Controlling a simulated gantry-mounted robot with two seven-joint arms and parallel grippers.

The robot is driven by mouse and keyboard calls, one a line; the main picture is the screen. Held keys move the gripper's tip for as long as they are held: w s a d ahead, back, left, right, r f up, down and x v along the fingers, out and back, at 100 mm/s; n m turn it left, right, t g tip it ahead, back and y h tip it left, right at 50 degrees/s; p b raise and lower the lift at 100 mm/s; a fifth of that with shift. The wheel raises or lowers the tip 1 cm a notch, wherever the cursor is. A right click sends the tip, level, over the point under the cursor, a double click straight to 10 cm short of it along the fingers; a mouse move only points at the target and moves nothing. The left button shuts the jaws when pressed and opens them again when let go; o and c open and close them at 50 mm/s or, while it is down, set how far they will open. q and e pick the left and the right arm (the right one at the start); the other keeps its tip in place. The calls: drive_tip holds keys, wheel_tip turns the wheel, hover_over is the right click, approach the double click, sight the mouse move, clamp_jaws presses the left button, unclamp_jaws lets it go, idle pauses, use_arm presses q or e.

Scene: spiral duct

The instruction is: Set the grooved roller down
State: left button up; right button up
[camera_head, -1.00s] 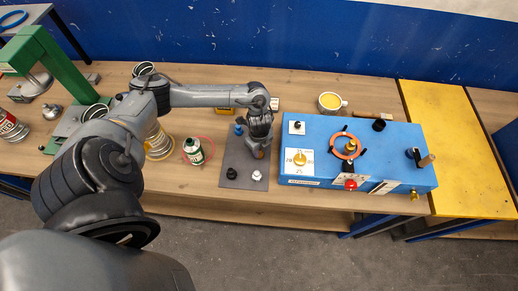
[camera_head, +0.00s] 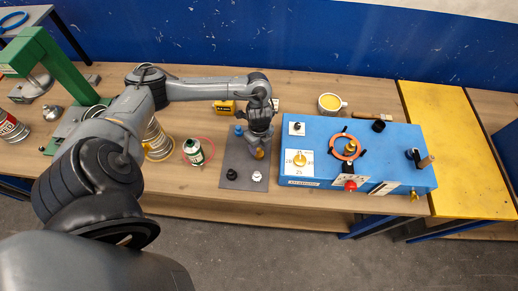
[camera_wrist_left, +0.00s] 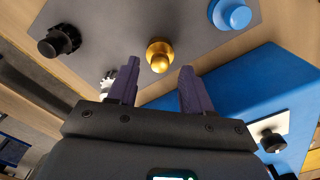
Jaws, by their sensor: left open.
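A gold, round-topped piece (camera_wrist_left: 159,55), which I take for the grooved roller, stands on the grey plate (camera_wrist_left: 115,25) in the left wrist view. Any grooves are too small to make out. In the head view the piece (camera_head: 260,153) shows just below my left gripper (camera_head: 258,142). In the wrist view my left gripper (camera_wrist_left: 158,85) is open, its two purple fingers apart with the gold piece beyond the gap, touching neither finger. My right gripper is in neither view.
A black knob (camera_wrist_left: 59,41), a blue knob (camera_wrist_left: 231,14) and a white knob (camera_head: 256,176) stand on the plate. A blue box (camera_head: 400,150) with dials stands just right. A green and white can (camera_head: 193,152) stands left. Bench in front of the plate is clear.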

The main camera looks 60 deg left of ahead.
sight(259, 150)
use_arm(q)
wheel_tip(259, 150, up, 6)
drive_tip(key=shift+r+p, duration=0.2)
drive_tip(key=shift+p, duration=0.85)
drive_tip(key=shift+r+p, duration=0.3)
drive_tip(key=shift+r, duration=0.45)
